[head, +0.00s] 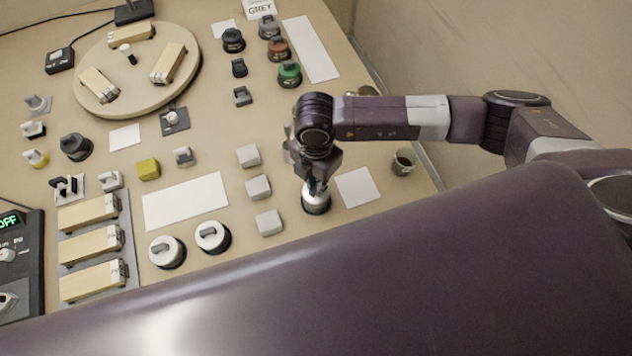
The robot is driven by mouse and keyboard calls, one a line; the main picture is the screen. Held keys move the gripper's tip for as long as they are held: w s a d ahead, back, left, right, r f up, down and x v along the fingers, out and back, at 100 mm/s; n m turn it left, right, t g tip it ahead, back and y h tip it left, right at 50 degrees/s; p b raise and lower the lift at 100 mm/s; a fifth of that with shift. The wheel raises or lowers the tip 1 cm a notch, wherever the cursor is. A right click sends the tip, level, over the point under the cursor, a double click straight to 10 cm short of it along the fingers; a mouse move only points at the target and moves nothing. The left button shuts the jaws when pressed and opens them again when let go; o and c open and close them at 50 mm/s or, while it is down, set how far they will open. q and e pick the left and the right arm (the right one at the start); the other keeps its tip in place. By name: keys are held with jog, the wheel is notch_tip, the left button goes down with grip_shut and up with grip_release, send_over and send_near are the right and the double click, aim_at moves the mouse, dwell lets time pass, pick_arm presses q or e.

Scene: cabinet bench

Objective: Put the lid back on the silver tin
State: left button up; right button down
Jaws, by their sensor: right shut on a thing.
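My right gripper (318,186) points down and is shut on the small grip of a silver lid (313,196). The lid is at the top of a dark round tin (316,209). Whether the lid is seated or just above the rim cannot be told, as the fingers cover part of it. Two similar round tins with pale silver lids and dark grips, a left one (166,251) and a right one (212,236), stand to the lower left. My left gripper is not in view.
A white card (356,187) lies right of the held lid, with a small open cup (404,162) beyond. Pale blocks (258,187) stand close on the left. Dark, brown and green lidded tins (289,73) stand behind. A round wooden board (138,98) is at back left.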

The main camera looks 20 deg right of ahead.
jog(key=shift+f, duration=0.1)
dwell(0.3)
jog(key=c, duration=1.9)
grip_release()
jog(key=shift+o, duration=0.7)
jog(key=o, duration=0.4)
jog(key=shift+c, duration=0.2)
jog(key=shift+r, duration=0.2)
jog(key=shift+r+p, duration=2.5)
jog(key=shift+r, duration=0.85)
